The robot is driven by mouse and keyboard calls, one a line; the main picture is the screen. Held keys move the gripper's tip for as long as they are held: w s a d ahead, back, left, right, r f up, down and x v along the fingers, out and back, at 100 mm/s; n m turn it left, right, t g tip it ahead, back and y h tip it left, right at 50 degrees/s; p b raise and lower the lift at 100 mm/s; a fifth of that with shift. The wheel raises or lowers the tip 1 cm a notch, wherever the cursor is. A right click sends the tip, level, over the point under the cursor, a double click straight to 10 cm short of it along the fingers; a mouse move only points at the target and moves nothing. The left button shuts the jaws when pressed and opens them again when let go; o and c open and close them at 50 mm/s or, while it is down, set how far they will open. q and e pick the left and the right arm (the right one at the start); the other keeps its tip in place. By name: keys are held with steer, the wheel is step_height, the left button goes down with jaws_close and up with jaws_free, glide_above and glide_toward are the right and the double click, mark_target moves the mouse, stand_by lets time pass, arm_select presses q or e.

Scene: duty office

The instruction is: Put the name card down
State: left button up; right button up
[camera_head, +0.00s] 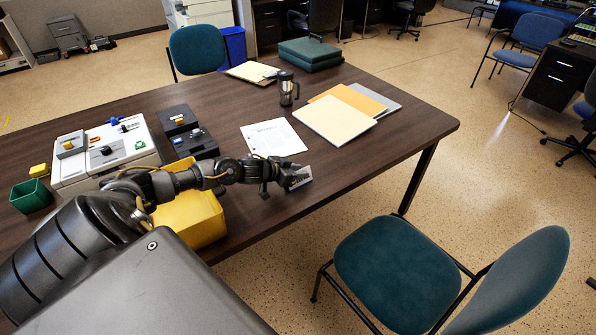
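The name card (301,178), small and whitish with dark markings, is at the tip of my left gripper (287,180), near the table's front edge. The gripper appears shut on the card's left side. The fingers are small and dark, so the exact grip is hard to make out. I cannot tell whether the card's lower edge touches the brown table (345,160). My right gripper is out of view.
A paper sheet (273,137) lies behind the gripper, with folders (335,120) and a dark mug (288,88) beyond. A yellow bin (190,220) sits beneath my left arm. Bare tabletop lies right of the card. A teal chair (395,270) stands in front.

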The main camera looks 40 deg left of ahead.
arm_select(q)
steer(key=shift+o, duration=1)
steer(key=v, duration=1.2)
